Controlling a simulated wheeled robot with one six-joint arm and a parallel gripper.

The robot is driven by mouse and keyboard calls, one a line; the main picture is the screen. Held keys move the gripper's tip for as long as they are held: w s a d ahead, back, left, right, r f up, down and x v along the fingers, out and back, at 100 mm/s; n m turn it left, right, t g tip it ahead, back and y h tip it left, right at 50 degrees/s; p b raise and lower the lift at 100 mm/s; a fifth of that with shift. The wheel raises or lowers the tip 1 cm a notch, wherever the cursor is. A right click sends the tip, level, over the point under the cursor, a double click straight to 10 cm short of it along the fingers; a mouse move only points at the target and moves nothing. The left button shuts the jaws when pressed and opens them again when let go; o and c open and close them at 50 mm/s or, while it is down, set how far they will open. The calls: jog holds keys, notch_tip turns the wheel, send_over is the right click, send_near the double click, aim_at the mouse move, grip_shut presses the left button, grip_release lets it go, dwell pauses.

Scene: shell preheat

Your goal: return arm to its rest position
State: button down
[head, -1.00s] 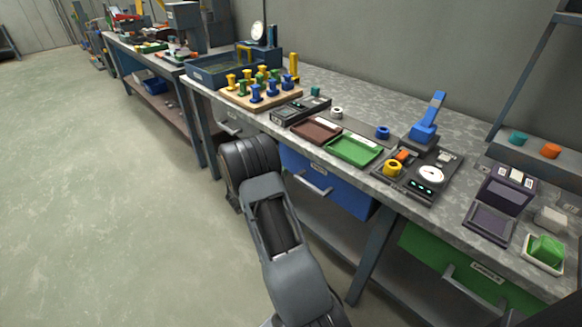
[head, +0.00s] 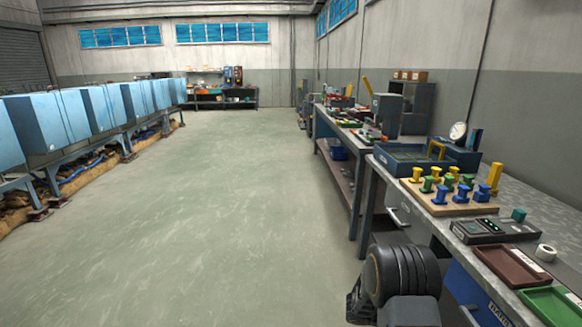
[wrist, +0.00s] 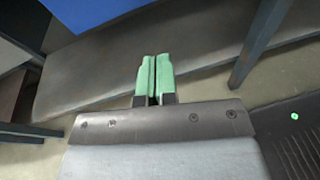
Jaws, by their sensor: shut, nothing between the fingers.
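My gripper (wrist: 153,80) shows in the wrist view with its two green fingers pressed together and nothing between them. It points toward the lower part of the workbench, where a dark grey lower shelf (wrist: 90,75) and a blue drawer (wrist: 85,10) show. In the head view my arm is at the bottom, in front of the bench's near side, and only its dark ribbed joint and a grey link show. The gripper itself is out of the head view.
The workbench (head: 540,205) at right holds a wooden board (head: 418,193) with coloured pegs, a brown tray (head: 505,262) and a green tray (head: 555,303). A row of blue cabinets (head: 60,120) stands at left. The floor (head: 220,220) between is clear.

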jog(key=s+a+r+m+y+p, duration=0.95)
jog(key=a+r+m+y, duration=0.2)
jog(key=a+r, duration=0.2)
jog(key=s+a+r+m+t+y+p, duration=0.1)
jog(key=a+r+t+p, duration=0.1)
jog(key=r, duration=0.5)
jog(key=s+a+r+m+t+y+p, duration=0.1)
jog(key=a+r+t+p, duration=0.1)
jog(key=r+p, duration=0.3)
jog(key=s+a+r+m+t+y+p, duration=0.1)
jog(key=a+r+t+y+p, duration=0.1)
jog(key=r, duration=0.9)
jog(key=shift+s+a+p, duration=0.4)
jog(key=shift+a+p, duration=0.4)
jog(key=shift+a, duration=0.35)
jog(key=shift+d+r+m, duration=0.1)
jog(key=shift+m, duration=0.25)
